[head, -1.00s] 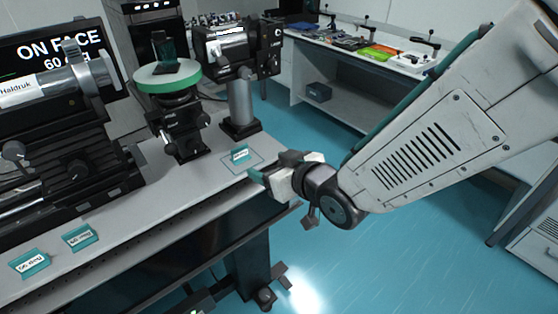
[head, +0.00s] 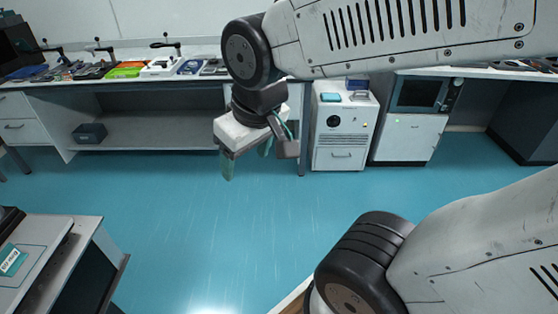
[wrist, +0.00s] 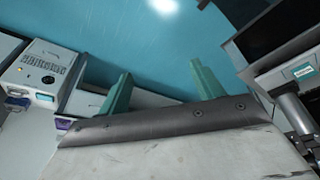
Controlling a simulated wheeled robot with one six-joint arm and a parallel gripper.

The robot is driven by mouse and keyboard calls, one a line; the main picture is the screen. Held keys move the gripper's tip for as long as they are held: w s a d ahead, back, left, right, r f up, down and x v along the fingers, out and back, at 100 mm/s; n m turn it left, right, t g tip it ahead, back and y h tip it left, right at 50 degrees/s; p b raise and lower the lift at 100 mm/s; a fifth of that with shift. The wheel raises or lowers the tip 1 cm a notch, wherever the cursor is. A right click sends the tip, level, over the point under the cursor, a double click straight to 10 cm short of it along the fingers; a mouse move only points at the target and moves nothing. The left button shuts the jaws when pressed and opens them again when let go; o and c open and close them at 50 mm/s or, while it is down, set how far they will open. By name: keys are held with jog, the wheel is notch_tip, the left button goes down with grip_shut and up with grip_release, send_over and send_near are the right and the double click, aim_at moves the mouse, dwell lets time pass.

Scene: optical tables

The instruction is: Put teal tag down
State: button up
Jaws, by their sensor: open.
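A teal tag (head: 13,262) with a white printed label rests on the corner of the optical table (head: 35,285), at the left edge of the head view. My gripper (head: 246,162) hangs over the floor, well to the right of the table and apart from the tag. Its two teal fingers are spread and nothing is between them. The wrist view also shows my gripper (wrist: 162,85) with its fingers apart and only blue floor between them.
A long bench (head: 140,85) with trays and tools stands along the back wall, a dark box (head: 89,133) on its lower shelf. A white cabinet unit (head: 343,130) and a dark-fronted appliance (head: 418,92) stand at the back right. The blue floor (head: 180,220) between is clear.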

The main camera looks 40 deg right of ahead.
jog(key=s+d+r+m+g, duration=0.1)
jog(key=s+d+g, duration=0.1)
jog(key=s, duration=0.5)
jog(key=shift+s+d+r, duration=0.4)
dwell(0.5)
